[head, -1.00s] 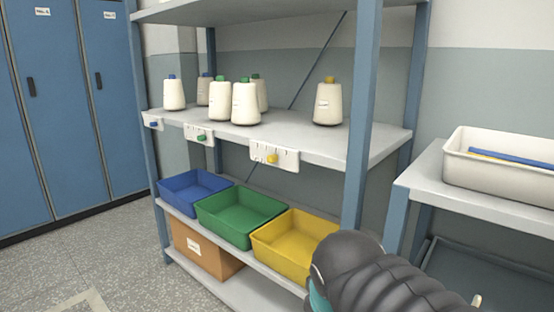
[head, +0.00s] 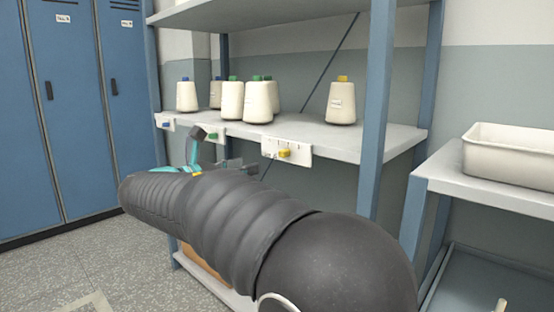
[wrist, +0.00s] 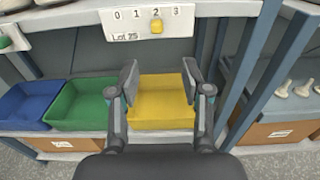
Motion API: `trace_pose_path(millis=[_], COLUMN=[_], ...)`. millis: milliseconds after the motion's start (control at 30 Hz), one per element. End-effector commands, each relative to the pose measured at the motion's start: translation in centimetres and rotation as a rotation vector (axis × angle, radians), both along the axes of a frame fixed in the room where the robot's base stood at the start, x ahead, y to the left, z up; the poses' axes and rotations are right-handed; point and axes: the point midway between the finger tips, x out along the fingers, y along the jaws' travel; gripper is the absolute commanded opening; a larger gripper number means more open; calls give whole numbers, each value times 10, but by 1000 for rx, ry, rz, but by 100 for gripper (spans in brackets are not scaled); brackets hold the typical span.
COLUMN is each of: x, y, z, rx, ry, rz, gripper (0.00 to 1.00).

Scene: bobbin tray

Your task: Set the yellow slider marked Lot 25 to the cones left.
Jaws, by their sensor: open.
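The yellow slider (wrist: 156,26) sits on a white scale plate (wrist: 112,24) on the shelf's front edge, under the 2 of the marks 0 to 3. The plate reads Lot 25. The slider also shows in the head view (head: 284,153). One white cone with a yellow top (head: 342,103) stands on the shelf above that plate. My gripper (wrist: 159,80) is open and empty, its fingers apart below the plate in the wrist view. In the head view my gripper is left of the plate.
Blue-topped (head: 187,97) and green-topped cones (head: 233,101) stand further left, with blue (head: 166,124) and green sliders (head: 215,134). Blue (wrist: 28,103), green (wrist: 80,103) and yellow bins (wrist: 162,104) sit below. A shelf post (head: 376,100) stands right of the yellow slider's plate.

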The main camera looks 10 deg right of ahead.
Motion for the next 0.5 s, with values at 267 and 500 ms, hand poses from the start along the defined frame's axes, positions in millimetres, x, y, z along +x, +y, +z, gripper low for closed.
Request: trace_pose_path(millis=[267,500], x=[16,43], y=[-14,-51], z=[3,2], rx=[-30,-28], ry=[2,2], rz=[1,0], gripper=[48,48])
